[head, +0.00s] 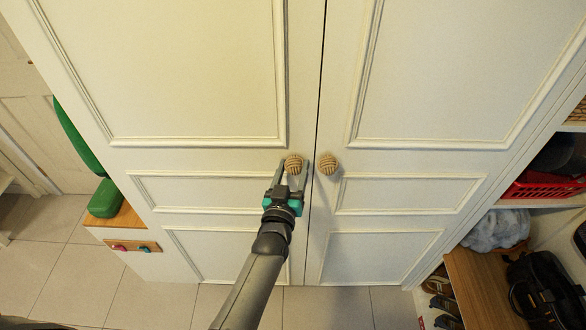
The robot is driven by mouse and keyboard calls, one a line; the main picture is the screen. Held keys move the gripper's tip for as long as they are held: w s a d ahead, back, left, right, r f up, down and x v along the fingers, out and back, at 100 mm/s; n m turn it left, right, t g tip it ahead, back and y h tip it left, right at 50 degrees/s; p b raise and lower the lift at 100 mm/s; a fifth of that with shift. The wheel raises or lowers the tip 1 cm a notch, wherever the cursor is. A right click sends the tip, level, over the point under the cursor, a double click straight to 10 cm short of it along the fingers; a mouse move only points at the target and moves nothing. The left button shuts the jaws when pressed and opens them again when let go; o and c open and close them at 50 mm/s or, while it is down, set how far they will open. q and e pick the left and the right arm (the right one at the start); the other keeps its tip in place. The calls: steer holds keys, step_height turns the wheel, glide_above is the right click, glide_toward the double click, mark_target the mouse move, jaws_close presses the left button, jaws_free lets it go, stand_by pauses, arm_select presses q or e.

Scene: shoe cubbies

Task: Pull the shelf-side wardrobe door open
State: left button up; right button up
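The cream wardrobe has two panelled doors with a dark seam between them. The right door (430,160), beside the shelves, has a round woven-look knob (328,164) near the seam. The left door (200,158) has a matching knob (293,164). Both doors look shut. My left gripper (292,171) reaches up to the left door's knob, with one finger on each side of it. The fingers are spread, and I cannot tell whether either touches the knob. The right door's knob is clear of the fingers, just to their right. My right gripper is out of view.
Shelves at the right hold a red basket (543,186), a grey bundle (496,229), a black bag (545,290) and shoes (440,303). Tiled floor (340,306) in front is clear.

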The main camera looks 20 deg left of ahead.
arm_select(q)
jaws_close()
stand_by(0.4)
